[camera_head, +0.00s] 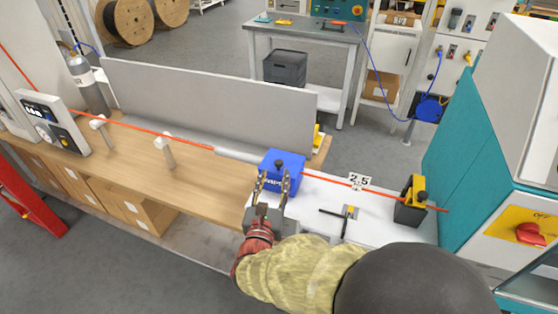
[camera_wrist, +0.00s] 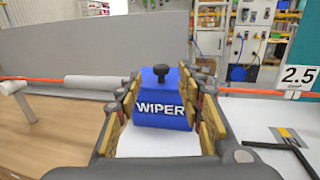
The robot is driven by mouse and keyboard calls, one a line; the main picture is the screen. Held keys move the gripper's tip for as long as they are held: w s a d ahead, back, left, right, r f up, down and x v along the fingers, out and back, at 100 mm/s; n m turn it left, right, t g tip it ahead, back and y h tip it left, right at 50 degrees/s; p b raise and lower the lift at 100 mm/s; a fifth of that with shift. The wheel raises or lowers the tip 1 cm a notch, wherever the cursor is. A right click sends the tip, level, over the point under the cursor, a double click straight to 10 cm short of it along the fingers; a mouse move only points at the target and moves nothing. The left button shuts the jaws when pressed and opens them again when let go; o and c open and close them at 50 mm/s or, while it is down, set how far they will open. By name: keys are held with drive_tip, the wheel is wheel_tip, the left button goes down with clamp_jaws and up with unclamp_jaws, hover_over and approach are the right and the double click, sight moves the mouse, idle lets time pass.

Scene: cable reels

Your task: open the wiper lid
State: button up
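The wiper is a blue box (camera_head: 284,166) with a black knob (camera_head: 279,163) on its lid, on the white part of the bench. The lid looks closed. In the wrist view the blue box (camera_wrist: 163,100) bears the word WIPER, and its black knob (camera_wrist: 161,72) stands up on top. My gripper (camera_head: 272,183) is at the near side of the box. In the wrist view my gripper (camera_wrist: 167,103) is open, with one finger to each side of the box. Whether the fingers touch the box cannot be told.
An orange cable (camera_head: 150,130) runs along the bench through the wiper line. A grey panel (camera_head: 210,100) stands behind it. To the right are a 2.5 sign (camera_head: 359,181), a black T-shaped tool (camera_head: 345,217) and a black and yellow block (camera_head: 411,201). A teal machine (camera_head: 480,140) stands at the right.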

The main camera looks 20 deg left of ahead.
sight(278, 166)
drive_tip(key=w, duration=0.2)
drive_tip(key=w+b, duration=0.1)
drive_tip(key=w, duration=0.3)
drive_tip(key=shift+a+f+b, duration=0.15)
drive_tip(key=shift+a+b, duration=0.15)
drive_tip(key=shift+w+a, duration=0.1)
drive_tip(key=shift+w, duration=0.6)
drive_tip(key=shift+c, duration=0.2)
clamp_jaws()
